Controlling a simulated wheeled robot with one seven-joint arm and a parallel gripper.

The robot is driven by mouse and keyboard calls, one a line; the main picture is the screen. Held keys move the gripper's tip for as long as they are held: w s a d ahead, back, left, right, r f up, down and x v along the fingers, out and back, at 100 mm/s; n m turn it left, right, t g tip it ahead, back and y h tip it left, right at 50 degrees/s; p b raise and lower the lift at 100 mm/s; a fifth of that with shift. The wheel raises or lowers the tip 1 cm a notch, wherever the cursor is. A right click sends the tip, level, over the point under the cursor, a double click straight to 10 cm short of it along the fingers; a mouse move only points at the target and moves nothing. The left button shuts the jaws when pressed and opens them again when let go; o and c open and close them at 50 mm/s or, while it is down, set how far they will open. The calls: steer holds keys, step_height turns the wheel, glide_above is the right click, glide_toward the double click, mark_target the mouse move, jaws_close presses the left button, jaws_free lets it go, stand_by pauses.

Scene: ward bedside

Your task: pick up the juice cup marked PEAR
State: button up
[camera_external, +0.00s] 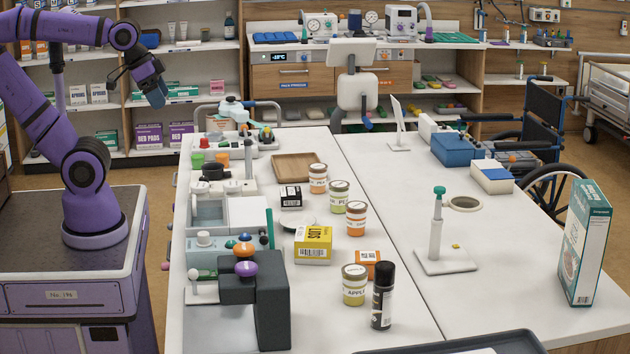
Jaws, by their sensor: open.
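A yellow-green cup (355,286) nearer the front reads APPLE. My gripper (155,92) is open and empty, raised at the upper left in front of the shelves, well away from the cups.
A black spray can (382,298) stands close beside the APPLE cup, with an orange box (367,262) behind. A yellow box (313,246), a small black box (290,197) and a wooden tray (283,178) are near the cups. Bare tabletop lies to their right.

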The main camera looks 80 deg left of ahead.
steer(key=w+a+r+g, duration=0.1)
steer(key=w+a+r, duration=0.1)
steer(key=w, duration=0.6)
steer(key=w+a+r, duration=0.1)
steer(key=w, duration=0.6)
steer(key=m+g, duration=0.2)
steer(key=g, duration=0.2)
glide_above(339, 195)
steer(key=a, duration=0.2)
steer(key=f, duration=3.2)
steer(key=shift+w+a+f, duration=0.15)
steer(key=shift+w+f, duration=0.05)
steer(key=shift+w, duration=0.1)
steer(key=shift+w+a+f, duration=0.1)
steer(key=shift+a+f, duration=0.05)
steer(key=shift+f, duration=0.45)
step_height(339, 195, down, 10)
steer(key=shift+a+f, duration=0.1)
steer(key=shift+f, duration=0.05)
steer(key=c, duration=1.1)
